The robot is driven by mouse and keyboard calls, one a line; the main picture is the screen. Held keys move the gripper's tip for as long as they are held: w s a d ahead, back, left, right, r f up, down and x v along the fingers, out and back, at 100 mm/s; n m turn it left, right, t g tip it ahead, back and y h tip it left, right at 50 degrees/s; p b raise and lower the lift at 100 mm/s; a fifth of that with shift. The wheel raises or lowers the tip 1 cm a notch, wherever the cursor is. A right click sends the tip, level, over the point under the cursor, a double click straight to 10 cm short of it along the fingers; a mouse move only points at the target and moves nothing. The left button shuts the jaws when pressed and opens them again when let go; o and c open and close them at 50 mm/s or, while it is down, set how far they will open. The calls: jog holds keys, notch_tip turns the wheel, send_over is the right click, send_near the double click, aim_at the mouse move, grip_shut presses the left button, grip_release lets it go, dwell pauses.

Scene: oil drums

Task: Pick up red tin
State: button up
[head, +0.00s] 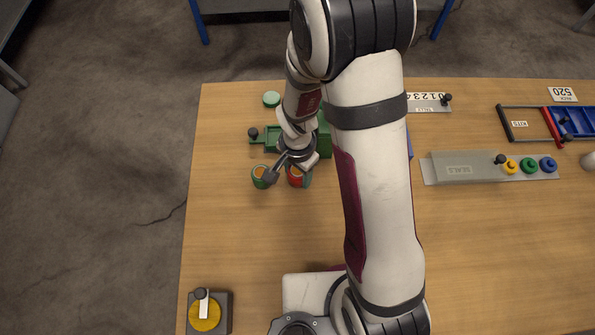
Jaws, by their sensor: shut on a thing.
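The red tin (296,180) stands in the left middle of the table, red-sided with an orange top, partly covered by my gripper. My gripper (286,172) reaches down from above and is shut on the red tin, with one finger on the tin's left side. A green tin (261,177) with an orange top stands just to the left, close beside that finger. I cannot tell whether the red tin is lifted off the table.
A grey seals holder (463,168) with coloured knobs is at right. A yellow dial (205,312) is front left.

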grip_shut()
jog(key=shift+r, duration=0.55)
notch_tip(320, 180, up, 3)
jog(key=shift+w+r, duration=0.1)
jog(key=s+d+r, duration=0.3)
jog(key=d+r, duration=0.4)
jog(key=d, duration=0.4)
jog(key=w+r+n, duration=0.3)
jog(key=w+r, duration=0.4)
jog(key=r, duration=0.4)
jog(key=w+r+n, duration=0.2)
jog(key=w+r, duration=0.5)
jog(key=r, duration=0.5)
jog(key=shift+n, duration=0.5)
jog(key=a+f, duration=0.5)
jog(key=f, duration=0.4)
jog(key=a+f, duration=0.5)
jog(key=f, duration=0.3)
jog(key=a+f, duration=0.5)
jog(key=f, duration=0.4)
jog(key=shift+s+a+f, duration=0.1)
jog(key=shift+a+f, duration=0.1)
jog(key=shift+f, duration=2.25)
jog(key=shift+f, duration=0.65)
